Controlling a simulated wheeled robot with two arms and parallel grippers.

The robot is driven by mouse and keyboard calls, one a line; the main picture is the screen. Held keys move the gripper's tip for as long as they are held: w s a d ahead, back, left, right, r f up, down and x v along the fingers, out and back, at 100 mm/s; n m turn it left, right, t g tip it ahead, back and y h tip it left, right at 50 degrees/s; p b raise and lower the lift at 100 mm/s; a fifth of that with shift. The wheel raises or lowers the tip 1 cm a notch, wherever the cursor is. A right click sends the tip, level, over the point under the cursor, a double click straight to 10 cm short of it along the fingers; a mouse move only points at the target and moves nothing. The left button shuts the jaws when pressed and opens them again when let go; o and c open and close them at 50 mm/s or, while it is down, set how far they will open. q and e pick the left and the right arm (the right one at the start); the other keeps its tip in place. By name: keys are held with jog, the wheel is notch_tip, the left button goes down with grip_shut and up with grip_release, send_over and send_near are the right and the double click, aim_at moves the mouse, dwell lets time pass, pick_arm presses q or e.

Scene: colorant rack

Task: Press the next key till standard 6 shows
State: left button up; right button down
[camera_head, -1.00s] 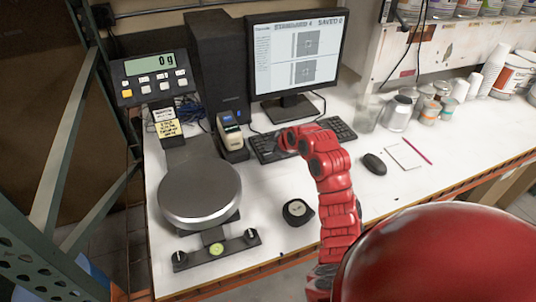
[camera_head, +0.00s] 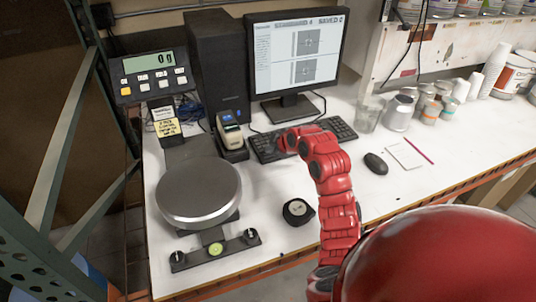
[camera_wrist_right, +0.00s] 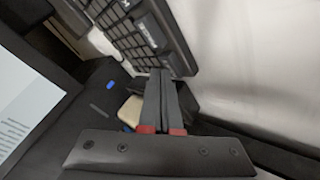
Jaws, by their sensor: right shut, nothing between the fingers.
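The monitor (camera_head: 297,58) faces me at the back; its small heading seems to read "STANDARD 4", above two grey square pictures. The black keyboard (camera_head: 335,126) lies in front of it, partly hidden by my right arm. In the right wrist view the keyboard (camera_wrist_right: 135,30) shows close up, with a white-marked key near its edge. My right gripper (camera_wrist_right: 162,75) is shut and empty, its fingertips at the keyboard's near edge in that view; I cannot tell whether they touch a key. In the head view its fingers are mostly hidden by my red wrist. My left gripper is out of view.
A scale (camera_head: 199,192) with a display reading 0 g (camera_head: 152,75) stands left. A small handheld device (camera_head: 230,133) sits in a dock beside the keyboard. A mouse (camera_head: 376,164), notepad (camera_head: 406,156) and round black item (camera_head: 298,212) lie on the white table. Cups and cans stand right.

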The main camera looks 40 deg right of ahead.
aim_at(270, 155)
jog(key=shift+f, duration=0.2)
jog(key=shift+r, duration=0.1)
dwell(0.4)
jog(key=shift+r, duration=0.65)
jog(key=shift+r, duration=0.1)
notch_tip(270, 155, up, 5)
jog(key=shift+f, duration=0.1)
dwell(0.4)
jog(key=shift+w, duration=0.1)
dwell(2.3)
